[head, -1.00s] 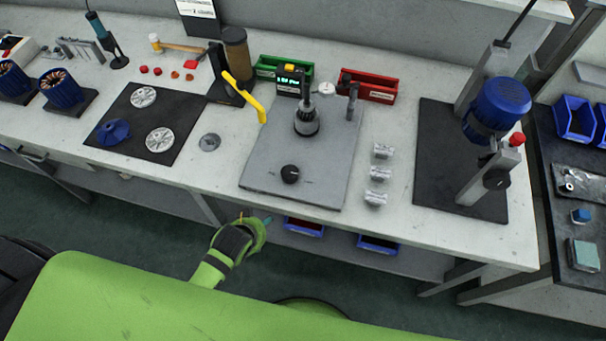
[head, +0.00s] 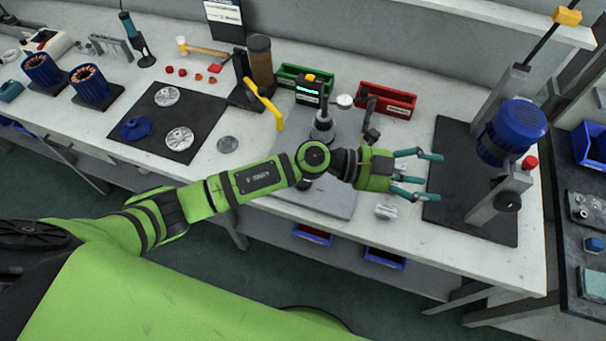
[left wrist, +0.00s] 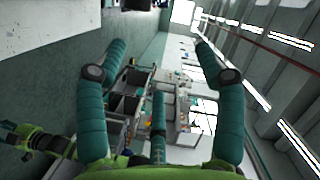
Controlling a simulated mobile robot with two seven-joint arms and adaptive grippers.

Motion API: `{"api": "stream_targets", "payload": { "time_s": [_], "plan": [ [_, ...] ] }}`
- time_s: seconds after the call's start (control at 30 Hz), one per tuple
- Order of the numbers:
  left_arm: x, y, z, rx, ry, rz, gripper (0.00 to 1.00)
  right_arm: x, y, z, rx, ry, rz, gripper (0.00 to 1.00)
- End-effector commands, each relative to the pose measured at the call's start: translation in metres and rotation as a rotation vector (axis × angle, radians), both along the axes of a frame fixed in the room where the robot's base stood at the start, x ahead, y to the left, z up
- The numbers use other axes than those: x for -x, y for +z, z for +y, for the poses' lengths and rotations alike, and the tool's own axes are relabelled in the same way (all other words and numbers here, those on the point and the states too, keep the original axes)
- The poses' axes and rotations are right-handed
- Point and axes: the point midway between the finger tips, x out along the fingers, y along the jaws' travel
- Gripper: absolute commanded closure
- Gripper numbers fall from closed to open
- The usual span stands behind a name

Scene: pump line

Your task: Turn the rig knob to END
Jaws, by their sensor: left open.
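The rig is a grey plate (head: 325,203) on the bench with an upright dark spindle (head: 322,128). A dark part that looks like the rig knob (head: 304,185) shows just below my left forearm, which covers most of that area; its pointer and marks cannot be read. My left arm reaches across the plate from the left. My left gripper (head: 428,178) is open and empty, right of the plate and above the bench, near the dark mat. Its teal fingers (left wrist: 158,110) are spread in the left wrist view, with nothing between them. My right gripper is not seen.
A blue motor stand (head: 512,132) is on a black mat (head: 450,150), close right of the fingers. A metal block (head: 386,212) lies below the gripper. A yellow-handled lever (head: 265,103), a green bin (head: 305,75) and a red bin (head: 388,98) stand behind the plate.

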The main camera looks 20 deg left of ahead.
Motion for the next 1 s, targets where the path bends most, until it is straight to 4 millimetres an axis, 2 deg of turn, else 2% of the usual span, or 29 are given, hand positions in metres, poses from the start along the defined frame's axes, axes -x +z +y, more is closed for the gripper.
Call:
{"api": "stream_targets", "payload": {
  "time_s": [0.07,0.1,0.17,0.2,0.3,0.4,0.43,0.5,0.6,1.0],
  "plan": [
    [0.009,-0.040,0.016,-0.268,-0.162,-0.021,0.31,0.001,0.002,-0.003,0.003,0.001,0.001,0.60],
    [0.011,-0.063,0.033,-0.415,-0.222,-0.016,0.31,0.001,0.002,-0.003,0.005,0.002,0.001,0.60],
    [0.007,-0.093,0.070,-0.640,-0.279,0.003,0.31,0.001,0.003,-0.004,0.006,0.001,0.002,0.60],
    [0.001,-0.108,0.098,-0.787,-0.295,0.020,0.31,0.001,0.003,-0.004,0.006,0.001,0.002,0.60],
    [-0.019,-0.127,0.169,-1.103,-0.275,0.073,0.31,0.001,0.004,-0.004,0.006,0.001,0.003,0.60],
    [-0.035,-0.129,0.221,-1.312,-0.223,0.114,0.31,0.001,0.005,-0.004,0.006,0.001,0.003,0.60],
    [-0.038,-0.128,0.231,-1.352,-0.211,0.124,0.31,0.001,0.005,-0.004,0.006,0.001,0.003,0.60],
    [-0.042,-0.127,0.248,-1.414,-0.190,0.139,0.31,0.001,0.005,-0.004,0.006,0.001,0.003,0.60],
    [-0.044,-0.131,0.256,-1.445,-0.178,0.150,0.31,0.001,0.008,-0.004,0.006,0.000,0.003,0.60],
    [-0.043,-0.186,0.254,-1.440,-0.181,0.148,0.31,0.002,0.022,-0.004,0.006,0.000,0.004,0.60]
  ]
}}
